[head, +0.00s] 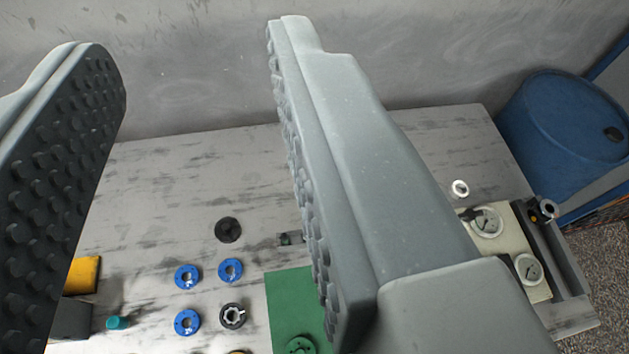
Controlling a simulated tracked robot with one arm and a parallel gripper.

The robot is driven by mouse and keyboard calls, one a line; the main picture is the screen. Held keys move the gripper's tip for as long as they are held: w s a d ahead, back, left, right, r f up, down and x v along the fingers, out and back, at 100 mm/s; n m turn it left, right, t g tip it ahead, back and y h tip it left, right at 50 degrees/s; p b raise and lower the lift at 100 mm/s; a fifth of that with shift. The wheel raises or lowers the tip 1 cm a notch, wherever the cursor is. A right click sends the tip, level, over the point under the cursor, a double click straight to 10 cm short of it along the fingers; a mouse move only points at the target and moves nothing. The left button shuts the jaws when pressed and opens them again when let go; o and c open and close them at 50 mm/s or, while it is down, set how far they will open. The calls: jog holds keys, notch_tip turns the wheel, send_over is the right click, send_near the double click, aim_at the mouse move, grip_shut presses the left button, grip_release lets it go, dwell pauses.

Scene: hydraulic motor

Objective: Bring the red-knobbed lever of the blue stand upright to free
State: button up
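I do not see the blue stand or its red-knobbed lever in the head view. My gripper (185,40) is open, with its two grey studded fingers wide apart and nothing between them. It is above the grey worktable (165,190), with its fingertips toward the back wall. The right finger hides part of the table's middle and right.
Several blue rings (187,275), a black disc (228,230) and a green mat (285,300) lie on the table. A yellow block (84,275) is at left, a cream plate with round parts (533,291) at right. A blue barrel (560,125) stands beyond the right edge.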

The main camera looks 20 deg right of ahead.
jog(key=shift+s+d, duration=0.15)
jog(key=shift+d, duration=0.25)
jog(key=o, duration=0.4)
jog(key=shift+c, duration=0.2)
jog(key=w+d+f+g+h+p, duration=0.1)
jog(key=w+d+f+g, duration=0.25)
jog(key=w+f, duration=0.6)
jog(key=w+d+f+g, duration=0.2)
jog(key=w+f+g, duration=0.3)
jog(key=f, duration=0.7)
jog(key=w+d+f+g, duration=0.1)
jog(key=d+f+g, duration=0.1)
jog(key=f, duration=0.6)
jog(key=w+d+f+g, duration=0.1)
jog(key=d+f+g, duration=0.1)
jog(key=f, duration=0.5)
jog(key=w+d+f+g+y+p, duration=0.1)
jog(key=d+f+g, duration=0.1)
jog(key=f, duration=0.6)
jog(key=shift+w+d+f+g, duration=0.35)
jog(key=shift+d, duration=0.15)
jog(key=shift+d+f, duration=0.1)
jog(key=shift+f, duration=0.45)
jog(key=shift+f+b, duration=1.05)
jog(key=shift+f, duration=1.45)
jog(key=shift+s+f, duration=0.1)
jog(key=shift+f, duration=1.75)
jog(key=shift+c, duration=0.3)
jog(key=c, duration=0.4)
